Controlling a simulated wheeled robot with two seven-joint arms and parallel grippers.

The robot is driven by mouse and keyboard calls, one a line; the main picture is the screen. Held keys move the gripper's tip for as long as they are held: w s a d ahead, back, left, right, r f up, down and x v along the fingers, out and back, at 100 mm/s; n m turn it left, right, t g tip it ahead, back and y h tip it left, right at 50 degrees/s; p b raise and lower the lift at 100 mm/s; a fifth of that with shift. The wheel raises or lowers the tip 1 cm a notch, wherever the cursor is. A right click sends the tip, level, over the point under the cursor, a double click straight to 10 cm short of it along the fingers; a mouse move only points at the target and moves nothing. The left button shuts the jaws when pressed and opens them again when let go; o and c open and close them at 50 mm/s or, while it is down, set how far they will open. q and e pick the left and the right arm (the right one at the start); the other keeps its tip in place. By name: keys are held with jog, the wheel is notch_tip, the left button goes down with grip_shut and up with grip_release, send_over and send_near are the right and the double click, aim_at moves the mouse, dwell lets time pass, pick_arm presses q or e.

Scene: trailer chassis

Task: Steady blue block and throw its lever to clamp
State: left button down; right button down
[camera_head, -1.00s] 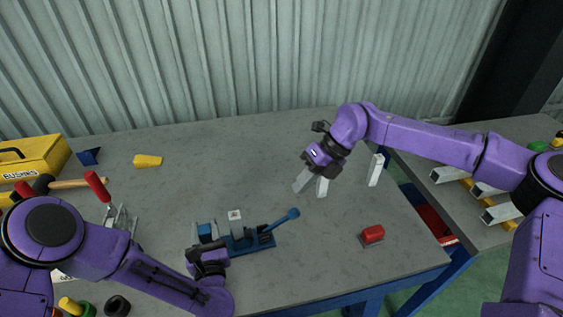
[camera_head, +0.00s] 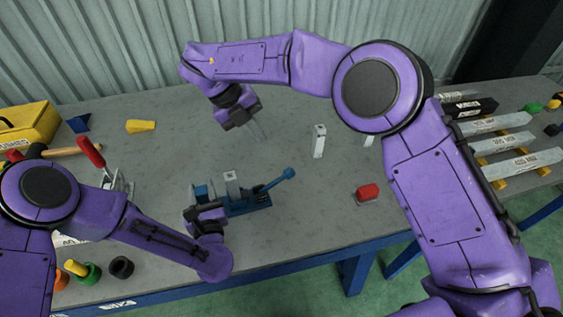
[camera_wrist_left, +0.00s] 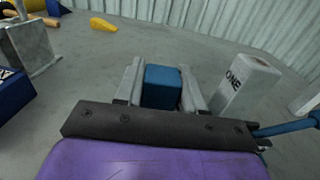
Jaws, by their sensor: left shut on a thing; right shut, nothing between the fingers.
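The blue clamp block (camera_head: 240,208) sits on the bench, with a grey upright post (camera_head: 231,183) on it. Its blue lever (camera_head: 282,177) slants up to the right; the lever also shows in the left wrist view (camera_wrist_left: 288,127). My left gripper (camera_head: 200,197) is shut on the blue block's left end; in the left wrist view its fingers sit on either side of a blue cube-shaped part (camera_wrist_left: 162,86). The post there reads "ONE" (camera_wrist_left: 241,86). My right gripper (camera_head: 257,133) is shut and empty, above the bench behind the clamp, apart from the lever.
Grey upright posts (camera_head: 319,142) stand right of centre. A red-topped piece (camera_head: 367,193) lies near the front edge. A red-handled toggle clamp (camera_head: 92,154), a yellow box (camera_head: 28,123) and a yellow piece (camera_head: 140,126) are on the left. The back middle of the bench is clear.

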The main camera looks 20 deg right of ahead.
aim_at(290, 168)
jog(key=x, duration=1.2)
jog(key=shift+s+d+f, duration=0.1)
jog(key=shift+f, duration=0.2)
pick_arm(q)
jog(key=shift+a, duration=0.1)
pick_arm(e)
jog(key=shift+d+f+y, duration=0.4)
jog(key=shift+d+y, duration=0.05)
jog(key=shift+y, duration=0.15)
jog(key=shift+d+f, duration=0.5)
jog(key=shift+r, duration=0.1)
jog(key=shift+r, duration=0.75)
pick_arm(q)
jog(key=shift+c, duration=2.2)
grip_release()
pick_arm(e)
jog(key=d+v, duration=0.1)
jog(key=v, duration=1.2)
jog(key=shift+r, duration=0.55)
